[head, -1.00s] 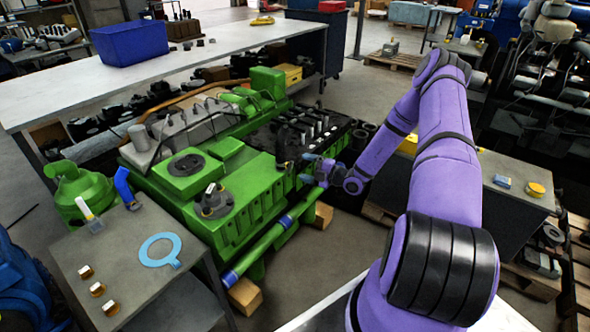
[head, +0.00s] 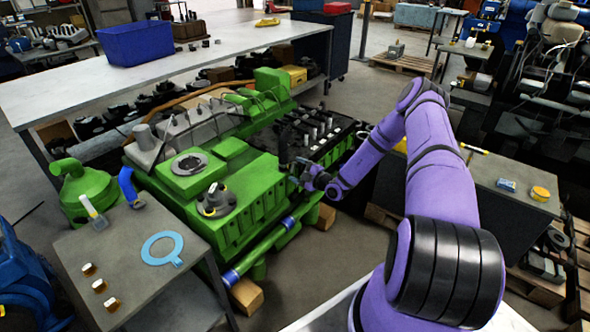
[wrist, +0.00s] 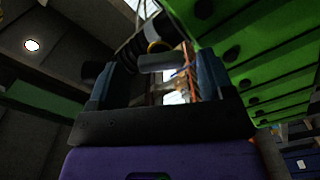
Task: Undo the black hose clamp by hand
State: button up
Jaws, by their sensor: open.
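In the wrist view my gripper (wrist: 158,64) is open, with one blue finger on each side. A black hose end (wrist: 140,42) with a yellowish ring (wrist: 158,46) and a short grey cylinder (wrist: 157,63) show between and just beyond the fingertips. I cannot tell for sure which of these dark parts is the black hose clamp, or whether a finger touches it. The green engine side (wrist: 255,55) is to the right.
A blue bin (head: 134,42) stands on the long bench (head: 60,90). A small grey table (head: 130,265) with a light blue ring (head: 162,248) is at front left. A dark bench (head: 500,180) is at the right.

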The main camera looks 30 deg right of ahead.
jog(key=shift+x, duration=0.8)
jog(key=shift+a, duration=0.1)
jog(key=shift+c, duration=0.2)
jog(key=c, duration=0.9)
